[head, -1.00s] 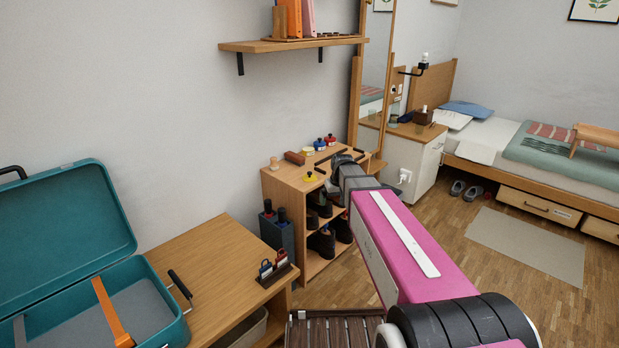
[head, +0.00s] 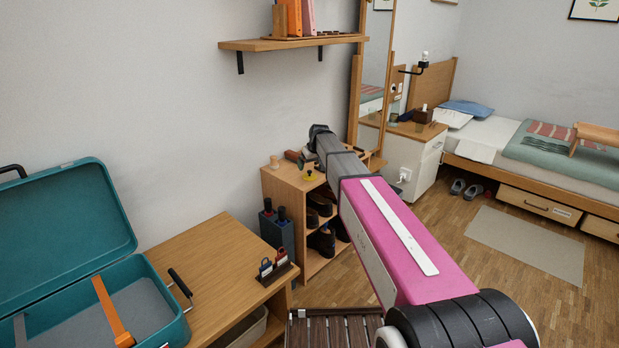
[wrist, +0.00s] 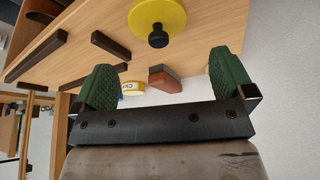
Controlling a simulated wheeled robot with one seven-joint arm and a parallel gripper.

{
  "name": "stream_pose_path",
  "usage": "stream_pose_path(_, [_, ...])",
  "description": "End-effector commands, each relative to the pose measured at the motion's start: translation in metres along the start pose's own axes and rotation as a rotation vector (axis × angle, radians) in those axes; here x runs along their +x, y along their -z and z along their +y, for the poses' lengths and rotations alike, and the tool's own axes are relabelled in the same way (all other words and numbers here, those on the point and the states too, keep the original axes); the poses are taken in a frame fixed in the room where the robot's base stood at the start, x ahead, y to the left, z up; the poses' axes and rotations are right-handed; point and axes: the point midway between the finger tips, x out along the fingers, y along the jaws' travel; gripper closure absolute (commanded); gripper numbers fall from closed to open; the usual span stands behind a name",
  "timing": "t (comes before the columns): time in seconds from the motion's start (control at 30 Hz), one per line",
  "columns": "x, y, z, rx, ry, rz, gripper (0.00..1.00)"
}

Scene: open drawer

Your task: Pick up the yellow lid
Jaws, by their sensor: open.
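The yellow lid (wrist: 176,14) is a flat round disc with a black knob, lying on a wooden surface in the wrist view. In the head view the lid (head: 309,178) is small and sits on top of the low shoe cabinet, near its front left. My gripper (wrist: 165,78) is open and empty, with its two green fingers wide apart. In the wrist view the lid appears beyond the fingertips, roughly between them and not touched. In the head view my gripper (head: 319,131) is above the back of the cabinet top, and its fingers are hard to see.
The wooden shoe cabinet (head: 283,188) also carries a wooden peg (head: 274,162). The wrist view shows dark bars (wrist: 105,43), a reddish-brown block (wrist: 165,78) and a yellow-and-white round item (wrist: 132,88). A wall shelf (head: 295,43) is above, and a mirror (head: 374,62) stands behind at right.

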Motion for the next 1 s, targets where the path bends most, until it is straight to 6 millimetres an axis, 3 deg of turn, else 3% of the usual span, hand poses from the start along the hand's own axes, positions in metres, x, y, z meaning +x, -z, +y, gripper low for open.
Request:
stream_pose_path(0.17, [0.011,-0.001,0.0,0.0,0.0,0.0,0.0])
stream_pose_path(0.5, [0.054,-0.003,0.001,0.0,0.0,0.0,0.0])
stream_pose_path(0.73, [0.056,-0.004,0.001,0.0,0.0,0.0,0.0])
stream_pose_path(0.77, [0.056,-0.004,0.001,0.0,0.0,0.0,0.03])
stream_pose_path(0.9, [0.055,-0.004,0.001,0.0,0.0,0.0,0.49])
stream_pose_path(1.0, [0.055,-0.004,0.001,0.0,0.0,0.0,0.51])
